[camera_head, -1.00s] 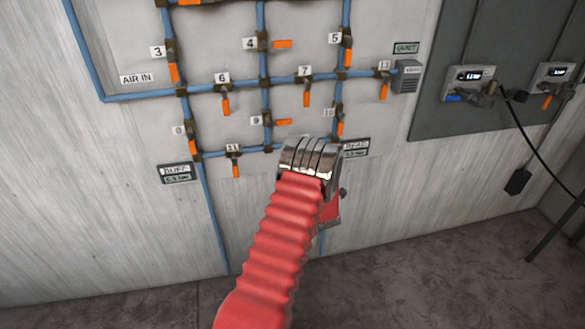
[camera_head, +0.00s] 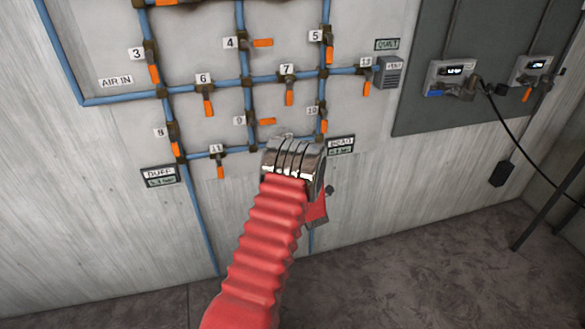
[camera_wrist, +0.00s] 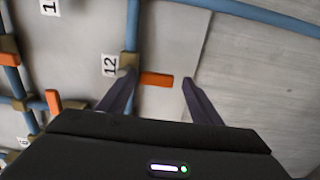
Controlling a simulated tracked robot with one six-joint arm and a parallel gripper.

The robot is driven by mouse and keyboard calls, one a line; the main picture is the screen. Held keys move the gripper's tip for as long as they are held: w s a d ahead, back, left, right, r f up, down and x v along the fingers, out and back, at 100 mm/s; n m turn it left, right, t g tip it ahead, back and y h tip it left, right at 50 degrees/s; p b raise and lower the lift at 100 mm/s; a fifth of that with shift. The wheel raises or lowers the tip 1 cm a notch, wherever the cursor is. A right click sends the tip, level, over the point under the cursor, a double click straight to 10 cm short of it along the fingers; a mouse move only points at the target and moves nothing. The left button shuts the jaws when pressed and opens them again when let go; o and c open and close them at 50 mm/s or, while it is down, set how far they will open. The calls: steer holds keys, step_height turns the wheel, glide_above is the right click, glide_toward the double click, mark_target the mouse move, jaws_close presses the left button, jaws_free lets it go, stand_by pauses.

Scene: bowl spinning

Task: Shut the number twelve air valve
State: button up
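The number twelve label (camera_wrist: 109,66) shows in the wrist view beside its valve. The valve's brown body (camera_wrist: 127,62) sits on a blue pipe, and its orange handle (camera_wrist: 156,79) points right in that view, across the pipe. My gripper (camera_wrist: 158,85) is open, with one dark finger by the valve body and the other beyond the handle's free end. The handle lies between the fingers, with a gap at its free end; I cannot tell whether the near finger touches the valve. In the head view my silver wrist and red arm cover my fingers and most of this valve.
The number eleven valve (camera_head: 220,165) and number ten valve (camera_head: 322,125) stand close by on the blue pipes. A small label plate (camera_head: 341,146) is right of my wrist. Gauges (camera_head: 452,78) hang on a grey panel further right. The floor (camera_head: 400,270) is clear in front.

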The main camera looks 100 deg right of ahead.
steer(key=shift+o, duration=0.3)
steer(key=shift+r, duration=0.15)
steer(key=s+a, duration=0.1)
steer(key=a, duration=1.2)
steer(key=shift+a, duration=0.4)
